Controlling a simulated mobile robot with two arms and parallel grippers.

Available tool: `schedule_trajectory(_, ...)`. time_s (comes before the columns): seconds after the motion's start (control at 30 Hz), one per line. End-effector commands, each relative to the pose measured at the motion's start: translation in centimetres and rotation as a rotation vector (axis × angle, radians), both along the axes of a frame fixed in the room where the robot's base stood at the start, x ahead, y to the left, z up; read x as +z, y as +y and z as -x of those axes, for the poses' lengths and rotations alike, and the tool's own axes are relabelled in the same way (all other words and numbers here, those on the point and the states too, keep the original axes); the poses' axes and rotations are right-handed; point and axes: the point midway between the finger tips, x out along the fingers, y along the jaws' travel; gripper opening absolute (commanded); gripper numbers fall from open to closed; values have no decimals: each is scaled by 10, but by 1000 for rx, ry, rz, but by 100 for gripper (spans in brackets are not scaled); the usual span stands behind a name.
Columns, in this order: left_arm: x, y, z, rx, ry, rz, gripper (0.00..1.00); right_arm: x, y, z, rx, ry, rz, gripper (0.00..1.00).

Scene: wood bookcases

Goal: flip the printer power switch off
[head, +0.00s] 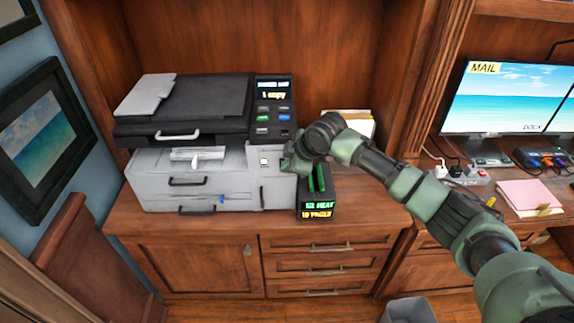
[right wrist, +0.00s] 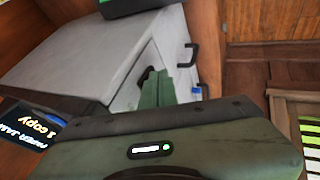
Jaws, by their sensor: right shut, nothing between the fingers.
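The printer (head: 150,180) is a light grey and black machine on the wood cabinet at the left. A small pale lit square (head: 264,161), which may be the power switch, sits on the right part of its front. My right gripper (head: 286,162) is at the printer's right front, just right of that square. In the right wrist view its green fingers (right wrist: 158,90) are together and empty, close against the printer's pale body (right wrist: 85,60). They hide part of that face, and I cannot tell whether they touch it. My left gripper is not in view.
A black device (head: 317,205) with green and yellow lit text stands right of the printer, under my arm. A desk at the right holds monitors (head: 500,95), a power strip (head: 468,178) and a pink paper stack (head: 528,195). A grey bin (head: 408,310) stands below.

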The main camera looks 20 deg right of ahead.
Motion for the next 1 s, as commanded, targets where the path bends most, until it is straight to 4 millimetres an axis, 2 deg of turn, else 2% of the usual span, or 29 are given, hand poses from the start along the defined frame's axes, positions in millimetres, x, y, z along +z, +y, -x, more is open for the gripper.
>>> schedule_trajectory(0.43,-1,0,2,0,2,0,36,-1,-1,-3,-2,-45,12,0)
schedule_trajectory(0.8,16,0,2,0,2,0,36,15,-1,-4,-3,-47,11,0)
schedule_trajectory(1.0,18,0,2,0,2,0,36,16,-1,-3,-3,-45,12,0)
